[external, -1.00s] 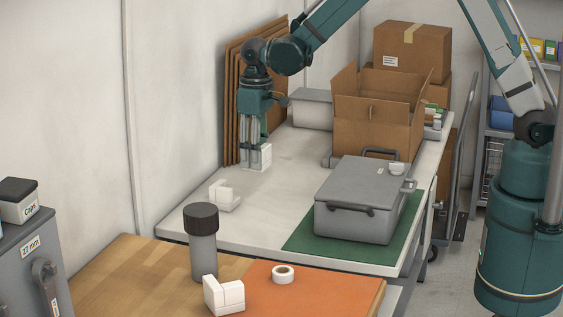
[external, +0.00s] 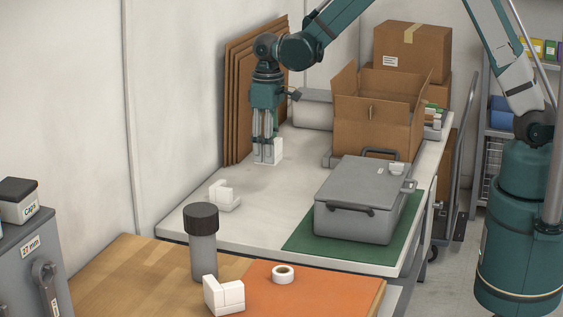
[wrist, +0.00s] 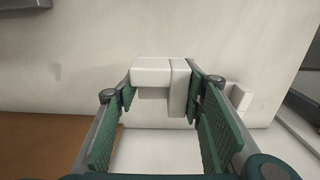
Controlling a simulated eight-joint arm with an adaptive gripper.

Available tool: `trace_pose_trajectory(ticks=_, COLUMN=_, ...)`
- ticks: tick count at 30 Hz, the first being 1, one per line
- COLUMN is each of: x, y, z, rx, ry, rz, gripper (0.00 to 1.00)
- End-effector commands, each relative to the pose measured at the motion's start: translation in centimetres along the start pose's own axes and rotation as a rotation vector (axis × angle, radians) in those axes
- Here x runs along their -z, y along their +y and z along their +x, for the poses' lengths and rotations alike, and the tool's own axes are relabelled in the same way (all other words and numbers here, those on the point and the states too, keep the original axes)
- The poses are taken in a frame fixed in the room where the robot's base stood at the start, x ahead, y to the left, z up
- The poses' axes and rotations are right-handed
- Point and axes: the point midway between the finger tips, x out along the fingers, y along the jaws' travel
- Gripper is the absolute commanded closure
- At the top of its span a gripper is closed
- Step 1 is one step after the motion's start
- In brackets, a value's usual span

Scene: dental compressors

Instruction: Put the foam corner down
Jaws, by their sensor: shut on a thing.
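A white foam corner (external: 277,150) is between the fingers of my gripper (external: 266,158), low at the far left of the light worktable (external: 190,228). In the wrist view the foam corner (wrist: 165,70) sits between the green finger pads of my gripper (wrist: 160,90), which is shut on it. Whether its underside touches the tabletop I cannot tell. A second white foam corner (external: 224,198) stands on the worktable nearer the front. A third (external: 223,297) stands on the wooden bench in the foreground.
Flat cardboard sheets (external: 236,105) lean against the wall beside my gripper. An open cardboard box (external: 372,130) and a grey case (external: 298,108) stand behind and to the right. A grey lidded case (external: 350,210) sits on a green mat (external: 300,238). Bare tabletop lies between.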

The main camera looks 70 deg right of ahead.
Motion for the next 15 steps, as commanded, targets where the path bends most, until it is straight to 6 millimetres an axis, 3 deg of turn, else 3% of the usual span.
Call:
trace_pose_trajectory(ticks=9, x=-4.9, y=7.2, z=-0.9, rx=0.000, ry=0.000, rz=0.005, gripper=0.67)
trace_pose_trajectory(ticks=15, x=-7.8, y=10.7, z=-1.4, rx=0.000, ry=0.000, rz=0.003, gripper=0.67)
